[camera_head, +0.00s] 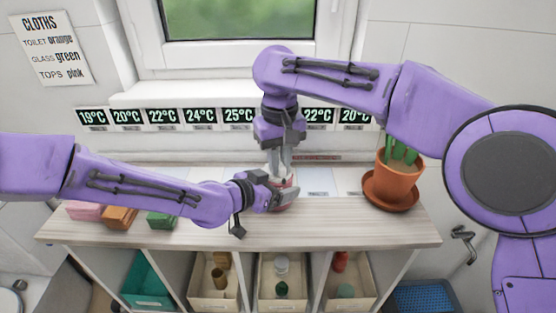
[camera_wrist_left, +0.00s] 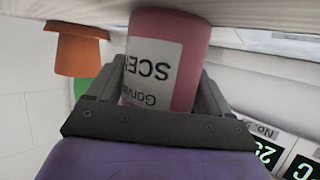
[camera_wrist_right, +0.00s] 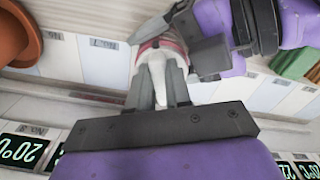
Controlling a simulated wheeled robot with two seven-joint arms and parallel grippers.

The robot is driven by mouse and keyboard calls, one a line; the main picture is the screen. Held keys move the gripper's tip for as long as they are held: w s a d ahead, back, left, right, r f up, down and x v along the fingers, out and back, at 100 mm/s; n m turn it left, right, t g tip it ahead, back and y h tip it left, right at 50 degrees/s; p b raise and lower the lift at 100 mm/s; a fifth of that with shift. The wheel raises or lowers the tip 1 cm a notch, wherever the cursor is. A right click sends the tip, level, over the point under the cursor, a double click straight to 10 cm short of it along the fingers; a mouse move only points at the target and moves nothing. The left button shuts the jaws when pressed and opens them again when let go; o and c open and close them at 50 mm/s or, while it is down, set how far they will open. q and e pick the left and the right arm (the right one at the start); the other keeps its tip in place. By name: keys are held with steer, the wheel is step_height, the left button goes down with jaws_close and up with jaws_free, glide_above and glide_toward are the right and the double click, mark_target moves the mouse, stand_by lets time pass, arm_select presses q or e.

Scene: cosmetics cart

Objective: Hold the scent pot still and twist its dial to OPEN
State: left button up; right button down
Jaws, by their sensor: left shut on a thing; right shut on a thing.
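The scent pot (camera_head: 287,199) stands on the wooden cart top, mostly covered by my grippers. In the left wrist view its pink body (camera_wrist_left: 184,35) has a white label with partly visible lettering reading "SCE". My left gripper (camera_head: 281,192) comes in from the left, shut around the body with a finger on each side. My right gripper (camera_head: 281,162) points down from above, shut on the pot's pale top, the dial (camera_wrist_right: 157,72). The dial's markings cannot be read in any view.
A potted cactus in a terracotta pot (camera_head: 398,178) stands to the right on a saucer. Pink, orange and green (camera_head: 161,220) folded cloths lie at left. Temperature cards (camera_head: 201,118) line the back. Bins (camera_head: 283,299) with bottles sit on the shelf below.

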steer(key=n, duration=0.6)
steer(key=shift+w+d, duration=0.2)
steer(key=shift+d, duration=0.1)
steer(key=n, duration=0.7)
steer(key=shift+w+d, duration=0.15)
steer(key=shift+w, duration=0.2)
steer(key=c, duration=1.3)
jaws_free()
step_height(320, 180, up, 12)
steer(key=shift+r, duration=0.1)
arm_select(q)
steer(key=o, duration=1.2)
